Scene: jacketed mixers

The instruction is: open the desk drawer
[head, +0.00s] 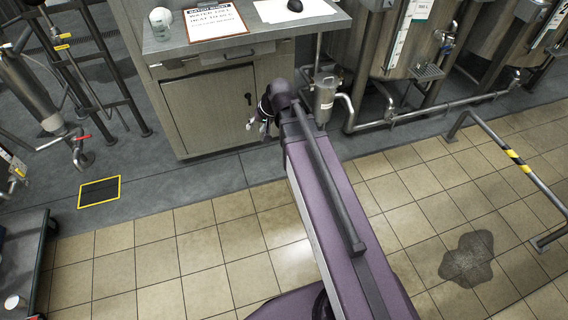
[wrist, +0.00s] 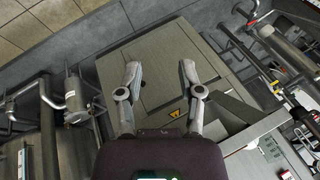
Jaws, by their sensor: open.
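The grey desk (head: 165,45) stands at the top of the head view, its front facing me. My gripper (head: 262,122) is in front of the desk's right side, near the door's height. In the wrist view my gripper (wrist: 160,68) is open and empty, its fingers wide apart before the desk front (wrist: 150,50). A yellow warning triangle (wrist: 175,113) shows between them.
On the desk lie a framed sign (head: 215,23), white paper (head: 295,10), a dark object (head: 295,4) and a pale round item (head: 160,18). Steel tanks and pipes (head: 400,118) stand right of the desk. A cart (head: 25,255) is at left. Tiled floor before the desk is open.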

